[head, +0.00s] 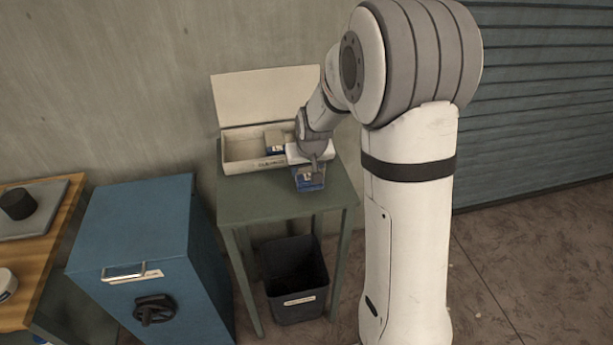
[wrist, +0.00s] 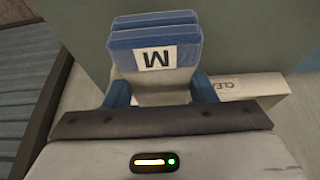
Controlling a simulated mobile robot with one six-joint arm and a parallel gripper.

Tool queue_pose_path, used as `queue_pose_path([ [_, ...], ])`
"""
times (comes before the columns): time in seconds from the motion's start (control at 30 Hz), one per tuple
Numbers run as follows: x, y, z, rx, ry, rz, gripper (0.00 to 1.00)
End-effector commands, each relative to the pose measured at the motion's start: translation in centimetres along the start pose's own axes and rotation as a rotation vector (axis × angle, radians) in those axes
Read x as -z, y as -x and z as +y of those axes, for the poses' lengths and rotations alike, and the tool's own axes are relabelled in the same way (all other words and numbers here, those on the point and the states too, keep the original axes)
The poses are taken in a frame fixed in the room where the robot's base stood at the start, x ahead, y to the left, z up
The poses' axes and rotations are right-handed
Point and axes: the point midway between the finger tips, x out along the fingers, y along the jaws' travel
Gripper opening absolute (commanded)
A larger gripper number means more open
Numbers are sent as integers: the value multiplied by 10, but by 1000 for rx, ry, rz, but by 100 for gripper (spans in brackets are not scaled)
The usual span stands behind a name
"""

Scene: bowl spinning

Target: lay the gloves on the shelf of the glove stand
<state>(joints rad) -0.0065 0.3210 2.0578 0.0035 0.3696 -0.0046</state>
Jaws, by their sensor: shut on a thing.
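My gripper (head: 310,167) is over the right part of a green stand (head: 262,206), by an open white box. Its blue fingers, seen in the wrist view (wrist: 160,84), are shut on a folded blue and pale bundle with an M label, which I take to be the gloves (wrist: 157,56). The gloves also show in the head view (head: 312,185), below the gripper and in front of the box. I cannot tell whether they touch the stand top. No shelf of a glove stand can be clearly made out.
The open white box (head: 240,167) stands on the green stand, its lid (head: 265,97) raised, with a small blue-marked item (head: 275,143) inside. A dark bin (head: 297,281) is under the stand. A blue cabinet (head: 135,225) and a wooden table (head: 42,270) stand to the left.

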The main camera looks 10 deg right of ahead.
Motion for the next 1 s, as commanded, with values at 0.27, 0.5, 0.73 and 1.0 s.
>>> queue_pose_path([
  [0.27,-14,-32,2,-1,-3,-2,27],
  [0.5,-14,-34,2,-2,-4,0,27],
  [0.73,-15,-36,2,-2,-4,0,56],
  [1.0,-15,-36,3,-2,-5,0,72],
])
